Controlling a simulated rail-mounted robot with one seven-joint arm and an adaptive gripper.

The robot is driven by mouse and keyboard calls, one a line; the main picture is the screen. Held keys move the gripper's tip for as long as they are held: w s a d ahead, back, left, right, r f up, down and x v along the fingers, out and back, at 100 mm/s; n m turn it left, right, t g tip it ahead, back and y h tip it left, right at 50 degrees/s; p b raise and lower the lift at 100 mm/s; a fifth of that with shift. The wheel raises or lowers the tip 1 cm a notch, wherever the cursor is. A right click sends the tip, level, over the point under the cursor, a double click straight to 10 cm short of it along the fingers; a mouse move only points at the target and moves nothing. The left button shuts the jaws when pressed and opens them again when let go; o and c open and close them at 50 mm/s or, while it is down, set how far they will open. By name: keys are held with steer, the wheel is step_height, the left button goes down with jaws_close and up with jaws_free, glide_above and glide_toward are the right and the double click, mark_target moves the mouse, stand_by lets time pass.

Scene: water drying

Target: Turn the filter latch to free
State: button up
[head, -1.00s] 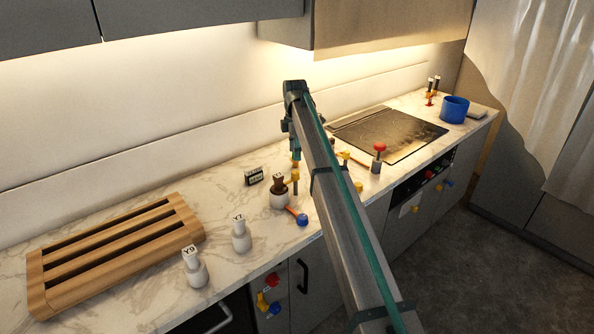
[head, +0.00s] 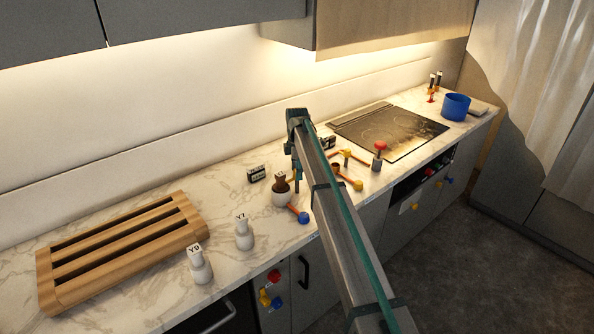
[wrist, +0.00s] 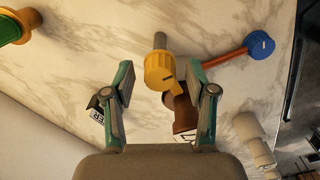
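A yellow knob with a pointer mark (wrist: 157,68) sits on a grey post in the wrist view; I take it as the filter latch. My gripper (wrist: 160,76) is open, with one finger on each side of the knob. I cannot tell whether either finger touches it. A small black-and-white sign (wrist: 97,107), its lettering partly hidden, stands behind the left finger. In the head view my gripper (head: 296,170) points down beside the brown-topped jar, and my arm hides the knob.
A brown-and-white jar (head: 281,193) stands close by. A blue knob on an orange bar (head: 301,215) lies near the counter edge. White bottles labelled Y7 (head: 243,234) and Y9 (head: 200,266) and a wooden rack (head: 62,293) are left. A red knob (head: 380,146) stands right.

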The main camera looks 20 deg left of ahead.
jaws_close()
steer(key=shift+m, duration=0.3)
steer(key=m+b, duration=0.2)
steer(key=m, duration=0.1)
steer(key=shift+f, duration=0.15)
steer(key=m+b, duration=0.2)
steer(key=m, duration=0.3)
steer(key=shift+m+b, duration=0.3)
steer(key=shift+b, duration=0.1)
steer(key=m+b, duration=0.1)
steer(key=m, duration=0.3)
steer(key=shift+m, duration=0.3)
steer(key=shift+r+m+b, duration=0.2)
steer(key=shift+m+b, duration=0.4)
steer(key=shift+m, duration=1.5)
